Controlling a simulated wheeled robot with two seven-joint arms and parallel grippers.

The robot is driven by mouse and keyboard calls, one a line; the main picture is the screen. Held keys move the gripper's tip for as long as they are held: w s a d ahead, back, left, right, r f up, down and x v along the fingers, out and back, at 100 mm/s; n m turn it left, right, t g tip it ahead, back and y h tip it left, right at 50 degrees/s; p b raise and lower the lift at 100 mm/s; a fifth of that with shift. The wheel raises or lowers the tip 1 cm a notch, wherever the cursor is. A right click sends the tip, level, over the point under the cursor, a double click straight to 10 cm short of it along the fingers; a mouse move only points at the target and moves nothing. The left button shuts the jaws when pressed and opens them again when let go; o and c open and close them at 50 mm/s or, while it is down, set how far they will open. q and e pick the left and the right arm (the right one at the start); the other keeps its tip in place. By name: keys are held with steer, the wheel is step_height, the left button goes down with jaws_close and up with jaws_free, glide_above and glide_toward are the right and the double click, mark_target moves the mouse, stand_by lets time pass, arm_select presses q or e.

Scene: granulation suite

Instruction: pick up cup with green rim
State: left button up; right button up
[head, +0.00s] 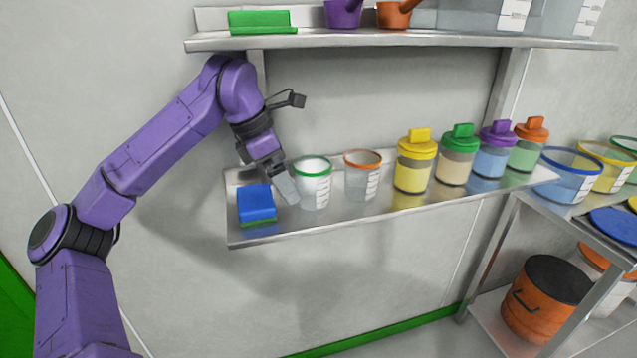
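The clear cup with a green rim (316,186) stands upright on the lower metal shelf (345,218), left of a similar cup with an orange rim (362,180). White graduation marks show on its side. My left gripper (289,194) comes down from the upper left at the cup's left side, close to its wall. I see a grey finger there, but cannot tell whether it touches the cup or how far apart the fingers are. My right gripper is out of view.
A blue and green sponge (256,203) lies left of the cup. Several lidded jars, including a yellow-lidded one (415,163), stand to the right. An upper shelf (400,42) runs above. Coloured-rim tubs, including a blue one (570,175), sit on a rack at right.

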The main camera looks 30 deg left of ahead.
mark_target(316, 176)
arm_select(q)
steer(key=w+d, duration=0.4)
steer(key=shift+w+d+f+p, duration=0.1)
steer(key=shift+w+f+p, duration=0.1)
steer(key=shift+w+p, duration=0.2)
steer(key=shift+w+d+f, duration=0.1)
steer(key=shift+f, duration=0.25)
steer(key=c, duration=0.9)
